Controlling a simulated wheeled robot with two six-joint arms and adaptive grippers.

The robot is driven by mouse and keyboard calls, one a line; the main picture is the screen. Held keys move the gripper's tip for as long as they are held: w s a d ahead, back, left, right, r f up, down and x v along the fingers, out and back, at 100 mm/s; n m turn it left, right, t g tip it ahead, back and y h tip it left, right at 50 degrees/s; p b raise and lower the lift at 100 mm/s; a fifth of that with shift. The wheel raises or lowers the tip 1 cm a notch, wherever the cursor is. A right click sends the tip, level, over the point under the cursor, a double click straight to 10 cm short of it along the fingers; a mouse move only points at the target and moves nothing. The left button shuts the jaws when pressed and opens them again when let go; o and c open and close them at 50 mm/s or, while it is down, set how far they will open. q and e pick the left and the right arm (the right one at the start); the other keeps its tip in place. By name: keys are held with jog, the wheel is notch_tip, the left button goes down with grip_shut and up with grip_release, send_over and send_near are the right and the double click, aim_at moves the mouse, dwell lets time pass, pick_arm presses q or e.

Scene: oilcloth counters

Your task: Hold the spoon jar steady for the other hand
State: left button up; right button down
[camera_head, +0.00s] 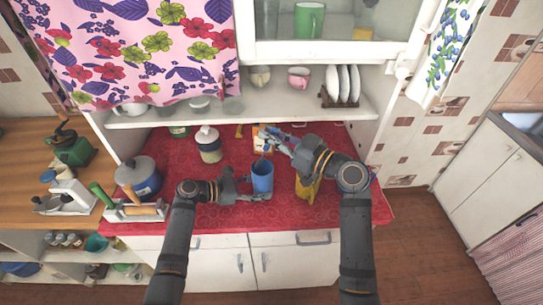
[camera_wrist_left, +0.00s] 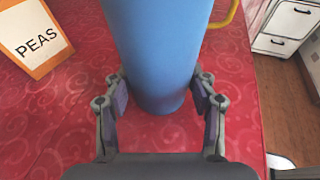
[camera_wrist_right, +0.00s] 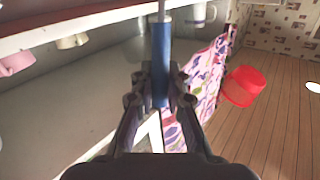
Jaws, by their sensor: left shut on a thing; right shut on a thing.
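The blue jar (camera_head: 262,179) stands upright on the red counter. My left gripper (camera_head: 246,188) is closed around its lower part from the left. In the left wrist view the fingers (camera_wrist_left: 162,98) flank the jar (camera_wrist_left: 158,45) near its base; its top is out of that view. My right gripper (camera_head: 278,143) is above and behind the jar in the head view. In the right wrist view its fingers (camera_wrist_right: 160,88) are shut on a blue handle (camera_wrist_right: 161,50) with a thin metal shaft, probably a spoon; its far end is cut off. The jar's inside cannot be made out.
A peas box (camera_wrist_left: 35,35) stands near the jar. A yellow object (camera_head: 307,188) is right of the jar, partly behind my right arm. A shelf (camera_head: 245,112) overhangs the back.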

notch_tip(320, 180, up, 7)
jog(key=shift+r, duration=0.2)
pick_arm(q)
jog(key=o, duration=1)
jog(key=shift+c, duration=0.2)
